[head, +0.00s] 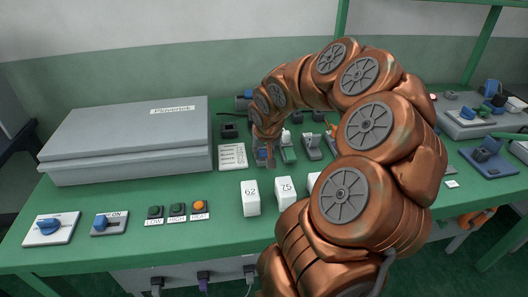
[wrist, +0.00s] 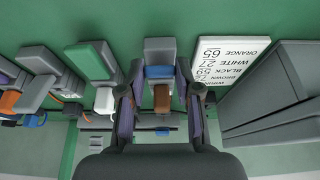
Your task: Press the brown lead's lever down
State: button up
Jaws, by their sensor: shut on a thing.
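The brown lead (wrist: 162,98) enters a grey terminal block (wrist: 159,47) in the middle of the wrist view. A blue lever (wrist: 160,72) sits across this block, just above the brown lead in the picture. My gripper (wrist: 159,84) has one finger on each side of the block, at the lever and lead, and is shut on it. Whether the lever is up or down I cannot tell from this angle. In the head view, my gripper (head: 264,158) reaches down onto the same block, which it largely hides; a bit of the blue lever (head: 262,154) shows.
A label card (wrist: 231,60) lies close to the right. A terminal with a green lever (wrist: 90,62) and white lead (wrist: 104,100) stands close on the left. A large grey box (head: 130,140) and white blocks (head: 251,198) stand on the green bench.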

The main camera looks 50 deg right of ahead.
aim_at(263, 162)
grip_shut()
jog(key=shift+f+b, duration=0.15)
jog(key=shift+b, duration=0.3)
jog(key=b, duration=0.3)
jog(key=f+t+h+b, duration=0.1)
jog(key=b, duration=0.2)
jog(key=shift+s+a+f, duration=0.15)
jog(key=shift+s+a, duration=0.05)
jog(key=shift+s, duration=0.05)
jog(key=t+h+b, duration=0.1)
jog(key=b, duration=0.4)
jog(key=f+t+h+b, duration=0.1)
jog(key=b, duration=0.3)
jog(key=shift+s+a+f+t+b, duration=0.2)
jog(key=shift+s+t+b, duration=0.1)
jog(key=shift+t+b, duration=0.1)
jog(key=shift+b, duration=0.7)
jog(key=shift+t+h+b, duration=0.4)
jog(key=shift+t+b, duration=0.1)
jog(key=shift+b, duration=0.3)
jog(key=o, duration=0.9)
grip_release()
